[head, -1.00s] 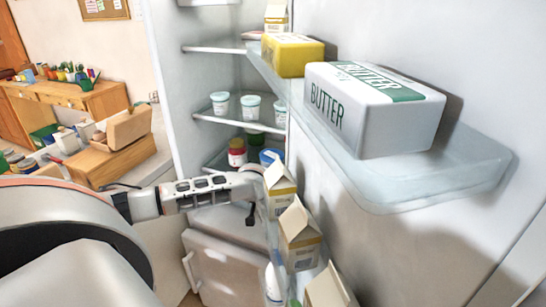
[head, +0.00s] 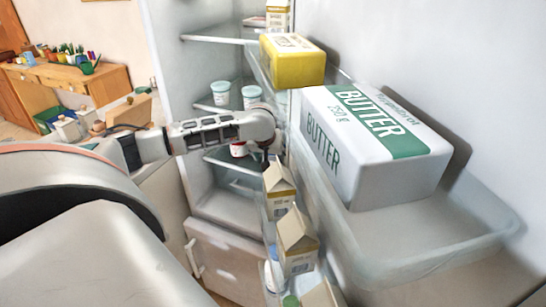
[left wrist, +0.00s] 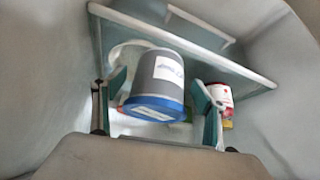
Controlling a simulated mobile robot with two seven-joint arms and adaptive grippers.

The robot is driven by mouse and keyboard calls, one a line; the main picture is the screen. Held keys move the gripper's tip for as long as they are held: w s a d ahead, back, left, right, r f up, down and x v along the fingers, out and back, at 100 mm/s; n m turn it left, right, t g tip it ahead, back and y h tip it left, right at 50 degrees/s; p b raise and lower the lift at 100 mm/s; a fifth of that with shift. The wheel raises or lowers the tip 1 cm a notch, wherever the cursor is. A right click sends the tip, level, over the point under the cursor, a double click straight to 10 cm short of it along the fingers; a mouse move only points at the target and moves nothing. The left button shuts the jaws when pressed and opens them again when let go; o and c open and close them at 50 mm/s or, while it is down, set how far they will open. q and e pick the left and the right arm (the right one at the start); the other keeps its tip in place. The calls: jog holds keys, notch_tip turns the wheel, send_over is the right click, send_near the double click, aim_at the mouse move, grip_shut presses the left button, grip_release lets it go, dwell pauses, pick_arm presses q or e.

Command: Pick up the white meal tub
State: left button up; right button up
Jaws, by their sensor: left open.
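In the left wrist view, a grey tub with a blue lid and white label (left wrist: 163,72) sits between the fingers of my left gripper (left wrist: 160,92). The gripper is open, and I cannot tell whether a finger touches the tub. A white rounded rim (left wrist: 122,52) shows partly behind this tub; what it belongs to is unclear. In the head view, white tubs with teal lids (head: 220,94) stand on a fridge shelf beyond my left arm. My left gripper's end (head: 266,158) is mostly hidden behind the wrist there. No tub plainly reads as the white meal tub. My right gripper is out of view.
A red-and-white jar (left wrist: 221,98) stands just right of the fingers. A glass shelf edge (left wrist: 190,45) crosses behind. Cartons (head: 296,242) stand in the lower door rack; butter boxes (head: 385,150) sit on the upper door shelf, close to my arm's right.

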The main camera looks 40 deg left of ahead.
pick_arm(q)
jog(key=shift+x, duration=0.85)
jog(key=shift+r, duration=0.1)
jog(key=c, duration=1.8)
jog(key=shift+o, duration=0.2)
